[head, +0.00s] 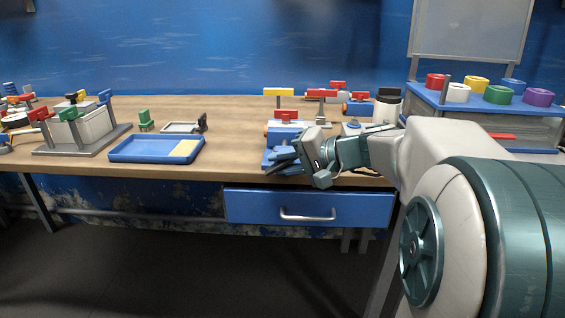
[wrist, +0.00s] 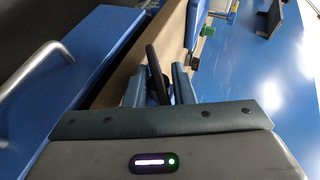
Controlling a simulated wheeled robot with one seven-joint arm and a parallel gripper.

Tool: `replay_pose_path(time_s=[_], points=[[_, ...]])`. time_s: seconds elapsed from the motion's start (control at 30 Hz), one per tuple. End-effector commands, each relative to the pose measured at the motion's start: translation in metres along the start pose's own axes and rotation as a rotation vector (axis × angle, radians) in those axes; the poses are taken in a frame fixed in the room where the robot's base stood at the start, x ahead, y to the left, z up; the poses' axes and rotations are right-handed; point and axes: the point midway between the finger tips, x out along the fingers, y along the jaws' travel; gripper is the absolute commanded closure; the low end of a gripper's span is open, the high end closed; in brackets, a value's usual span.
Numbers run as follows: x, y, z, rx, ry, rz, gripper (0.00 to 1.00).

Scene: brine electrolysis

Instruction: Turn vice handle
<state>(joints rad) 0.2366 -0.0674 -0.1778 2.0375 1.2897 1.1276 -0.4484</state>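A blue vice (head: 268,157) with a red part on top sits at the front edge of the wooden bench, and my gripper and forearm hide much of it. My gripper (head: 284,160) is at the vice's front, above the drawer. In the wrist view, a thin dark bar, which looks like the vice handle (wrist: 153,66), stands slightly tilted between the two blue fingers of my gripper (wrist: 158,88). The fingers are apart, with gaps beside the bar, so the gripper appears open around it. The handle cannot be made out in the head view.
A blue drawer (head: 260,207) with a metal pull lies just below the bench edge. A blue tray (head: 130,152) with a yellow patch lies to the left. A blue rack (head: 480,103) of coloured rolls stands right, behind my arm. Bench between tray and vice is clear.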

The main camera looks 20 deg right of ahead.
Motion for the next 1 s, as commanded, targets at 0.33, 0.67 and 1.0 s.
replay_pose_path(time_s=[0.33,0.67,1.0], points=[[-0.003,0.004,0.000,0.007,-0.002,0.006,0.69],[-0.025,-0.006,0.000,0.007,0.001,0.005,0.69],[-0.045,-0.018,0.003,0.001,-0.004,0.002,0.69]])
